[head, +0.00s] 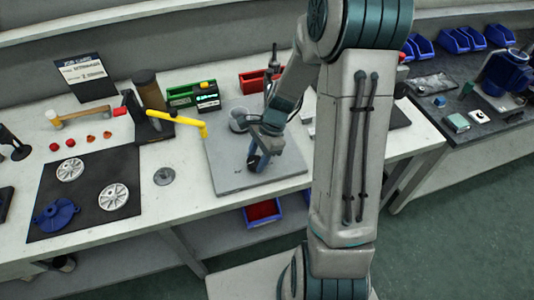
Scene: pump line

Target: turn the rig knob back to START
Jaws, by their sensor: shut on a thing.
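The rig stands on a grey base plate (225,180) near the middle of the bench, with a grey round cylinder (238,119) on it. My gripper (255,155) reaches down over the plate, just right of and below the cylinder. It is shut on a small dark part at the plate, which I take for the rig knob. My gripper and wrist hide most of the knob. Its pointer and the START mark cannot be made out at this size.
A yellow-handled tool (178,118) reaches to the plate's left edge. Green (181,96) and red (252,82) bins stand behind. A black mat (90,190) with a blue pump part (56,214) and pale wheels lies left. A job card (85,77) stands at the back.

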